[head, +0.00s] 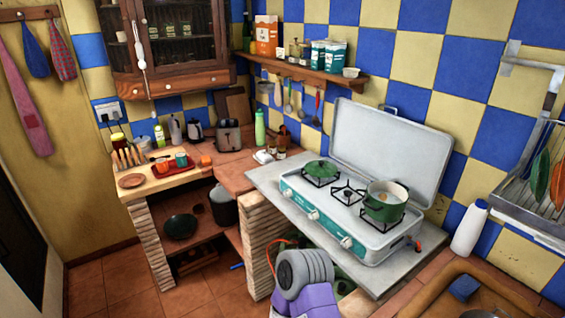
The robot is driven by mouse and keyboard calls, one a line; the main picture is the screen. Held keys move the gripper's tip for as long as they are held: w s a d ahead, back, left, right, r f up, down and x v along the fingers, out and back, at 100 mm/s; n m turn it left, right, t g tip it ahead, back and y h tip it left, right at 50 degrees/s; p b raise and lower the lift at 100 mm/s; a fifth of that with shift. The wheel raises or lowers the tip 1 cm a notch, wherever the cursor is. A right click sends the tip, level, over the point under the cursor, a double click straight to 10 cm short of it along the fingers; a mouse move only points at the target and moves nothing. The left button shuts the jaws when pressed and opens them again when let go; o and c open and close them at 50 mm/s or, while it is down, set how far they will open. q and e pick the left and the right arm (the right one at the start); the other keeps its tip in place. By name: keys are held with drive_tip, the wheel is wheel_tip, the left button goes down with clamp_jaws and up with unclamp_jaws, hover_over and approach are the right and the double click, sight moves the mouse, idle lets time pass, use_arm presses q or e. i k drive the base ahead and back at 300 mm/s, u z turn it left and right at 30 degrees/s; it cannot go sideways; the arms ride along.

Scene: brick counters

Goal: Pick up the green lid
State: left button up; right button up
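The green lid (322,168) lies on the left burner of the camping stove (345,222), with its knob upward. A green pot (384,208) stands on the right burner. It is uncovered, with light-coloured contents or inside showing. The middle burner (348,193) is bare. Neither of my grippers shows in the head view.
The stove's raised cover (385,150) stands open behind the burners. The stove sits on a grey slab (268,184) with a narrow free strip at its left. A white bottle (469,228) stands to the right, and a green bottle (260,130) at the back left.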

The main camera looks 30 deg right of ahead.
sight(319, 168)
drive_tip(key=u, duration=0.25)
drive_tip(key=i, duration=1.85)
drive_tip(key=z, duration=1.25)
drive_tip(key=i, duration=0.95)
drive_tip(key=z, duration=1.05)
